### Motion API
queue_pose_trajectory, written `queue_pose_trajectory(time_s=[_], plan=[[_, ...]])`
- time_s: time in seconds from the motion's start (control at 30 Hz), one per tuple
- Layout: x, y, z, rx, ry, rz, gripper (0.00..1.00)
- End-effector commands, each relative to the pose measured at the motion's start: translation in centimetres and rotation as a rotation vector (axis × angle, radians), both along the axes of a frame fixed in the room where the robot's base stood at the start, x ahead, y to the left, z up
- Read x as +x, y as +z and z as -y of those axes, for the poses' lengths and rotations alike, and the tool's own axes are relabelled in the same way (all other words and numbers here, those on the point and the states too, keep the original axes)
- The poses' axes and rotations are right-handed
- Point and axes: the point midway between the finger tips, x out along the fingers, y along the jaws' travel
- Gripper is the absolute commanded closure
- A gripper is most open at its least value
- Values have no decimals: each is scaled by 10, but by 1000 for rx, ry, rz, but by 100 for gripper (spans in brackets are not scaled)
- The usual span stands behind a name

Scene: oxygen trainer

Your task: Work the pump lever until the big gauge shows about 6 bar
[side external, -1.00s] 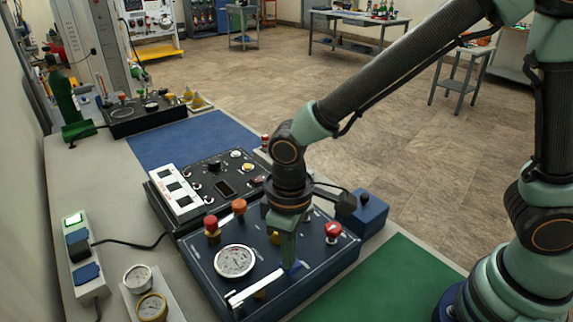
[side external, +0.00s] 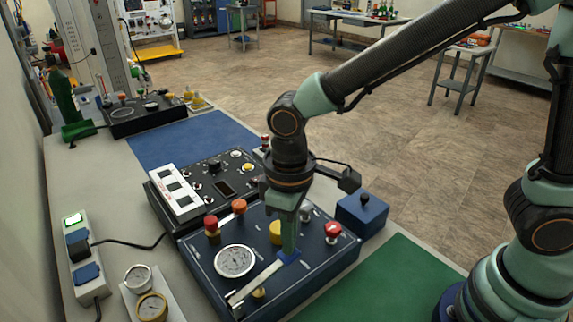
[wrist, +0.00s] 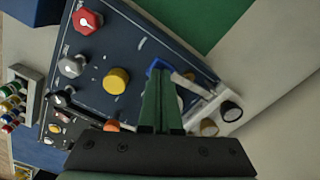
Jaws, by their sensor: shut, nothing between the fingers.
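The dark blue pump panel (side external: 330,253) stands on the bench and carries the big round white gauge (side external: 235,261); its needle is too small to read. The silver pump lever (side external: 258,282) with a blue end (side external: 288,257) slants across the panel's front, right of the gauge. My gripper (side external: 289,250) points down at the blue end, its fingers shut with nothing between them. In the wrist view, the green fingertips (wrist: 161,76) are close to the blue end (wrist: 157,66); I cannot tell whether they touch. The gripper covers much of the gauge there.
A red knob (side external: 211,224), an orange knob (side external: 239,206), a yellow knob (side external: 276,232) and a red-and-white knob (side external: 333,230) rise from the panel around my gripper. A blue box (side external: 362,212) stands at right. The green mat (side external: 385,285) is clear.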

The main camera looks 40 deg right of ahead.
Motion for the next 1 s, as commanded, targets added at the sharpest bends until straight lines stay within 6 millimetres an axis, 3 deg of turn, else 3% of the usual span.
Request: queue_pose_trajectory(time_s=[0.47, 1.0], plan=[[0, -2, 0, 0, 0, 0, 100], [0, -27, 0, 0, 1, 0, 100]])
